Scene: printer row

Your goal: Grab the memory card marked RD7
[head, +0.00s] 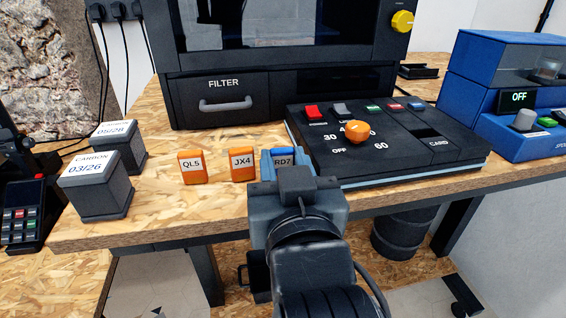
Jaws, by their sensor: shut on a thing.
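The memory card marked RD7 (283,162) is blue with a white label. It stands on the wooden table beside the black control panel. My gripper (281,156) is at the card and shut on it; blue fingers show around its sides. The card's lower part is hidden behind my gripper and wrist. An orange card marked JX4 (242,166) stands just left of my gripper. Another orange card marked QL5 (192,167) stands farther left.
The control panel (460,162) with an orange knob and CARD slot is close on the right. The printer with its FILTER drawer (225,104) stands behind. Two dark carbon boxes (100,190) stand at the left. The table's front edge (150,236) is near my arm.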

